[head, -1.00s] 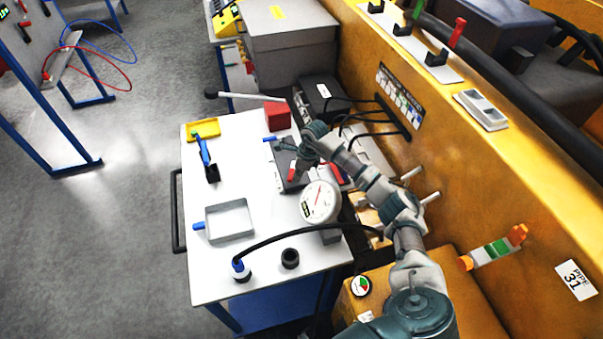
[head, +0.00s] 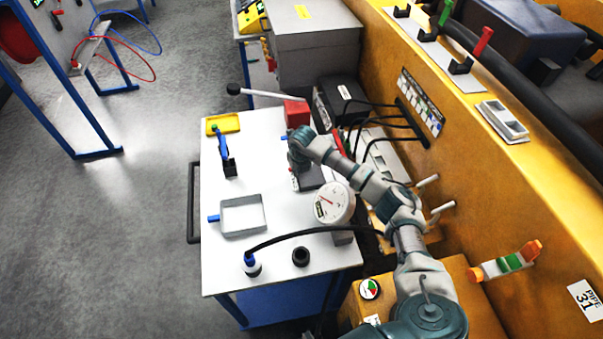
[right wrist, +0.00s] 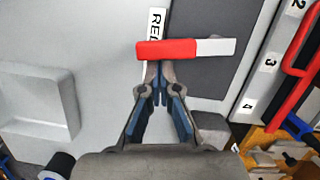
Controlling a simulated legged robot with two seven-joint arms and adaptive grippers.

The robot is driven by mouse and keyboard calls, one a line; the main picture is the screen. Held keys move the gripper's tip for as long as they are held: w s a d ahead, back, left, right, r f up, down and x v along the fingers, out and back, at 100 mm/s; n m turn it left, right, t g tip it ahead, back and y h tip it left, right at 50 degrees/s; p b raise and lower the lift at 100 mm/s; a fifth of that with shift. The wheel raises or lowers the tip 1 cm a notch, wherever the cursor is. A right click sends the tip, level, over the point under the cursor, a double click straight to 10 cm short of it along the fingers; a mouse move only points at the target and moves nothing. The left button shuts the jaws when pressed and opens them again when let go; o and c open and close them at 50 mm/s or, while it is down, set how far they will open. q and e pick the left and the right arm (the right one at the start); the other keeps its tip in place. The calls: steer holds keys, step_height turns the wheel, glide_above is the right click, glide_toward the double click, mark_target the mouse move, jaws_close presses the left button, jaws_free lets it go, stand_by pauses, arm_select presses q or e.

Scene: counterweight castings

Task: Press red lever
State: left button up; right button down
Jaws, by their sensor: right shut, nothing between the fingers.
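A lever with a red part and a white part (right wrist: 166,50) lies crosswise in the right wrist view, above a grey panel. A white label with partly hidden letters starting "RE" (right wrist: 156,22) is behind it. My right gripper (right wrist: 158,72) is shut and empty. Its fingertips are just below the red part in that view; I cannot tell whether they touch it. In the head view my right gripper (head: 299,163) points down over a dark box (head: 313,179) on the white table, and hides part of it. My left gripper is not in view.
A round gauge (head: 334,203) stands close to my right arm. The white table (head: 222,271) also holds a grey tray (head: 243,232), a red block (head: 297,112) and a black ring (head: 301,257). A yellow machine wall (head: 470,190) runs along the right.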

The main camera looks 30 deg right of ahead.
steer(key=shift+w+a+m, duration=0.1)
steer(key=shift+w+m, duration=0.3)
steer(key=shift+m, duration=0.3)
steer(key=shift+w+a+b, duration=0.1)
steer(key=shift+w+b, duration=0.2)
steer(key=shift+w, duration=0.15)
